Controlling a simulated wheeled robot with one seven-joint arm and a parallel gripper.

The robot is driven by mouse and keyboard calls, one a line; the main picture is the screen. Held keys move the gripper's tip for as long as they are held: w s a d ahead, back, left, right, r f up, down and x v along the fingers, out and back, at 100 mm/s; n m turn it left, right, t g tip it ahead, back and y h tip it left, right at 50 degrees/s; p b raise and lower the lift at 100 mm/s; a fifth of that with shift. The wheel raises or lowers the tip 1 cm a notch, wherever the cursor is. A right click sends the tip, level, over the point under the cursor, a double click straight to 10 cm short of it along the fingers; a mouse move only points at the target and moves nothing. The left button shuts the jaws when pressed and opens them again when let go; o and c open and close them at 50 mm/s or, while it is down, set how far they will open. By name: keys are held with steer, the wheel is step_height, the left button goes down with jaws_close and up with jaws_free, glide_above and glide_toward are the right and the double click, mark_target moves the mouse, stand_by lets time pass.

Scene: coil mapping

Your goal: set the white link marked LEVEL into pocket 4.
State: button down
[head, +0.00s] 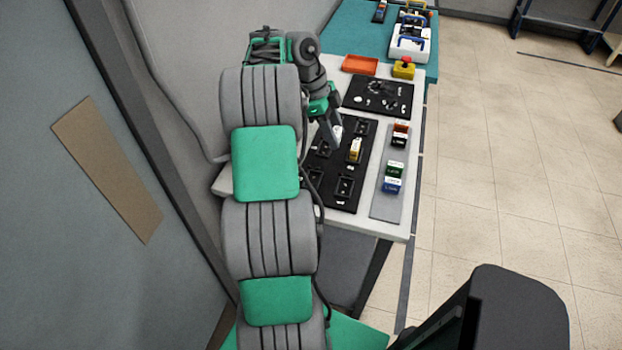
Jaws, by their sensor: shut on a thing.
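My gripper (332,130) is over the far left part of the black pocket board (363,180). It is shut on a small whitish piece (338,132), which looks like the white link; only a little of it shows, and no marking can be read. My arm hides the board's left side. I cannot tell whether the piece touches the board. A yellow-tan link (355,150) stands upright in the board, right of my gripper. Several other pockets show empty. The pocket numbers are too small to read.
Right of the board, a grey tray (381,208) holds several coloured links, orange, green and blue among them. Behind lie a black tool tray (362,88), an orange tray (360,64) and a yellow box with a red button (403,69).

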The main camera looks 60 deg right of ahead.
glide_above(318, 182)
steer(key=w, duration=0.2)
steer(key=f, duration=0.4)
steer(key=f+b, duration=0.1)
steer(key=f, duration=0.1)
steer(key=shift+s+d+f, duration=0.15)
steer(key=shift+d+f, duration=0.15)
steer(key=shift+d, duration=0.05)
step_height(318, 182, down, 3)
steer(key=shift+a+f+p, duration=0.15)
steer(key=shift+f+p, duration=0.05)
steer(key=shift+p, duration=0.3)
steer(key=shift+f, duration=0.15)
